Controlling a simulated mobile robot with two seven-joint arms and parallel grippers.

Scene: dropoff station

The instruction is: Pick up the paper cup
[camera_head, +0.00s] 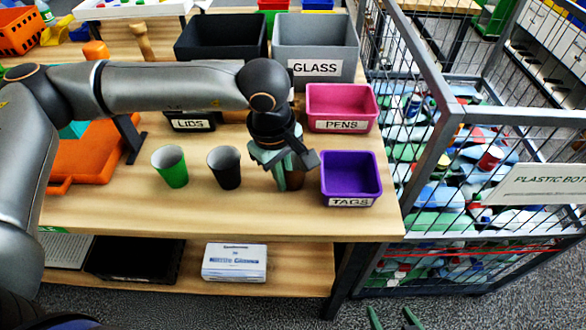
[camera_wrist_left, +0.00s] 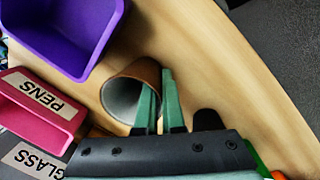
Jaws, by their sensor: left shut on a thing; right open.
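A brown paper cup (camera_head: 296,181) with a pale inside stands on the wooden table, mostly hidden behind my left gripper (camera_head: 281,170) in the head view. In the left wrist view, the cup (camera_wrist_left: 146,72) shows its open mouth. My left gripper (camera_wrist_left: 161,106) is shut on the cup's wall, with one finger inside the mouth and the other outside. Whether the cup touches the table is hard to tell. My right gripper (camera_head: 395,320) shows only its green fingertips at the bottom edge, apart and empty.
A green cup (camera_head: 170,166) and a black cup (camera_head: 224,167) stand to the left. A purple TAGS bin (camera_head: 350,201) is close on the right, a pink PENS bin (camera_head: 341,125) behind it. A wire cage (camera_head: 446,140) of bottles borders the table. The front strip is clear.

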